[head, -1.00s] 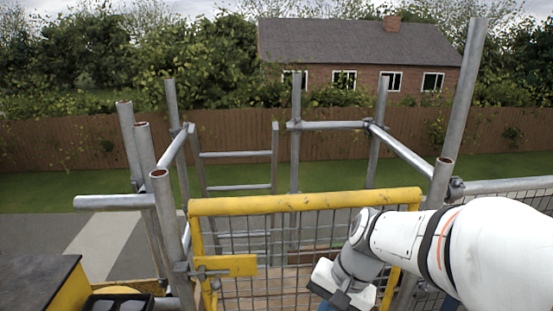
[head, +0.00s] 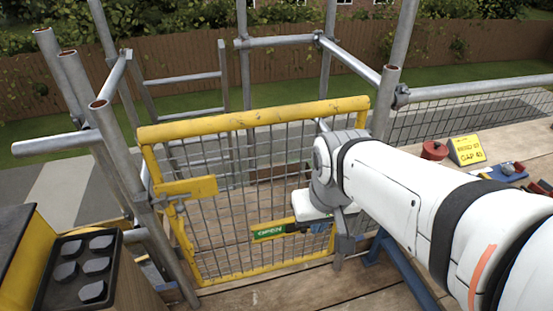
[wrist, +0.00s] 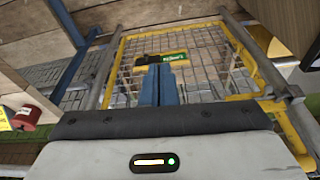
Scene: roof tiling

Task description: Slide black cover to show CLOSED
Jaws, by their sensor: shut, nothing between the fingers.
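A green sign (head: 268,231) reading OPEN sits on a yellow rail low on the mesh gate (head: 250,116). It also shows in the wrist view (wrist: 174,56), with its lettering upside down. In the wrist view a black cover (wrist: 146,60) lies beside the green panel, on its left, partly behind my fingers.
A yellow latch (head: 186,188) is at the gate's left post. Scaffold tubes stand around. A black tray of dark lumps (head: 84,268) is at lower left. A red reel (head: 434,150) and yellow sign (head: 467,150) sit on the boards at right. Open boards lie before the gate.

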